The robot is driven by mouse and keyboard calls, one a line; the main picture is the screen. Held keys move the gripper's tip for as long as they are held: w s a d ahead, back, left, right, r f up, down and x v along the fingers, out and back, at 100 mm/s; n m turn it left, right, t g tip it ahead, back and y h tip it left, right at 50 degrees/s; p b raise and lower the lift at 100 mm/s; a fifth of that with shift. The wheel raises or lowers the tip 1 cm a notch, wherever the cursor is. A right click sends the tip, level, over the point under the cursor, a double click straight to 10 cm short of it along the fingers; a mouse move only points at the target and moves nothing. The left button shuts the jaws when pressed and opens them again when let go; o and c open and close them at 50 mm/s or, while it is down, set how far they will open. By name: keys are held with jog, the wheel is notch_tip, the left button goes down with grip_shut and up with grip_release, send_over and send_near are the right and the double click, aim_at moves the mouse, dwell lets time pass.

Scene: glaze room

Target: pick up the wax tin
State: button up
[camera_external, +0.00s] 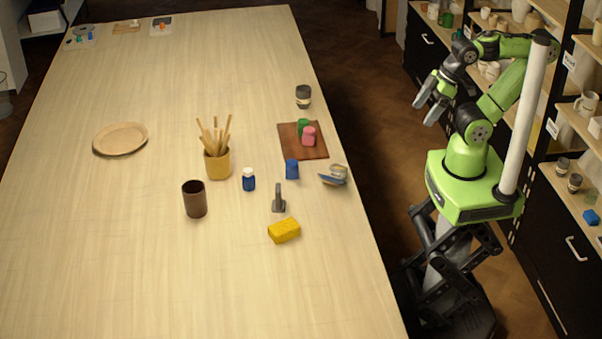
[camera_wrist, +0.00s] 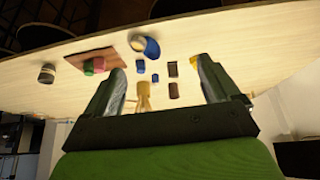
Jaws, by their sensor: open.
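A small round, pale tin-like thing with a blue disc (camera_external: 333,177) lies near the table's right edge; it looks most like the wax tin, but I cannot be sure. It also shows at the top of the wrist view (camera_wrist: 146,45), beyond my fingertips. My gripper (camera_external: 427,108) is open and empty, raised in the air to the right of the table and well apart from the tin. In the wrist view its two fingers (camera_wrist: 161,75) stand wide apart, with nothing held between them.
Near the tin are a blue cylinder (camera_external: 292,169), a brown board (camera_external: 288,146) with green and pink pieces, and a dark jar (camera_external: 303,97). A grey tool (camera_external: 279,201), yellow block (camera_external: 284,230) and brush pot (camera_external: 217,165) stand nearby. Shelves are behind my arm.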

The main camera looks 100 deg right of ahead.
jog(key=n+g+y+b, duration=0.2)
jog(key=n+y+b, duration=0.5)
jog(key=y, duration=0.2)
send_near(339, 166)
jog(key=s+a+r, duration=0.2)
jog(key=a+r, duration=0.1)
jog(key=r, duration=0.1)
jog(key=s+d+f+n+t+y+b, duration=0.2)
jog(key=s+d+f+t, duration=0.15)
jog(key=d, duration=0.35)
jog(key=shift+t, duration=0.25)
jog(key=b+x, duration=0.2)
jog(key=x, duration=1.4)
jog(key=shift+w+f, duration=0.1)
jog(key=shift+c, duration=0.4)
